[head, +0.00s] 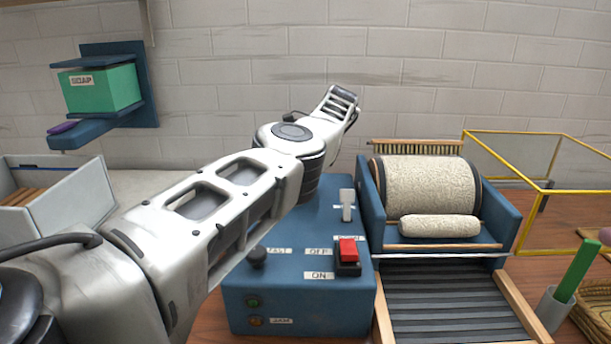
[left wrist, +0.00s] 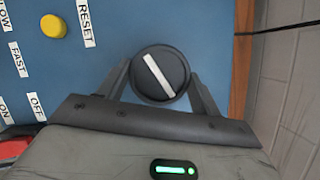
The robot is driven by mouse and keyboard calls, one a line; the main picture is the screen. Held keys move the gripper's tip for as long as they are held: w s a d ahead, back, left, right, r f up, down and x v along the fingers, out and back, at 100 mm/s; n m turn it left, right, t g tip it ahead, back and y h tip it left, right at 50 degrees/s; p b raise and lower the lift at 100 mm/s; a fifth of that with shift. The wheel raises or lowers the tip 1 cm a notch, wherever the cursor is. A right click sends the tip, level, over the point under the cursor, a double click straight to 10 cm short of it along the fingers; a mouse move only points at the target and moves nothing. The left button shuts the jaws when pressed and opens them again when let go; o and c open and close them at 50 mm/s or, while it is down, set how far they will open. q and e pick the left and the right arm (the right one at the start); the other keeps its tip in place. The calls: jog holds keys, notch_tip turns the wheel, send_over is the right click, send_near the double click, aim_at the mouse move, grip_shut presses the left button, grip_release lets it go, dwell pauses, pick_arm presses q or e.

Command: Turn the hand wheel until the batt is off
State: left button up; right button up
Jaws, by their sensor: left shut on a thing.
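A cream wool batt (head: 430,184) covers the large drum of the blue carding machine (head: 505,215) in the head view. A smaller roller (head: 440,226) in front of it also carries cream wool. In the left wrist view, my left gripper (left wrist: 158,76) is shut on a black round knob (left wrist: 176,66) with a white bar, a finger on each side; the bar slants from upper left to lower right. I take this knob for the hand wheel. In the head view my left arm covers the gripper and knob. My right gripper is not in view.
The blue control box (head: 300,300) carries a red switch (head: 347,252), a black knob (head: 257,257) and a grey lever (head: 346,198). A yellow-framed clear guard (head: 525,131) stands right of the drum. A ribbed feed belt (head: 450,300) lies in front. A yellow button (left wrist: 53,26) sits near RESET.

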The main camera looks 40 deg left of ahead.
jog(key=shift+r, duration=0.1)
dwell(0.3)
pick_arm(q)
jog(key=o, duration=1)
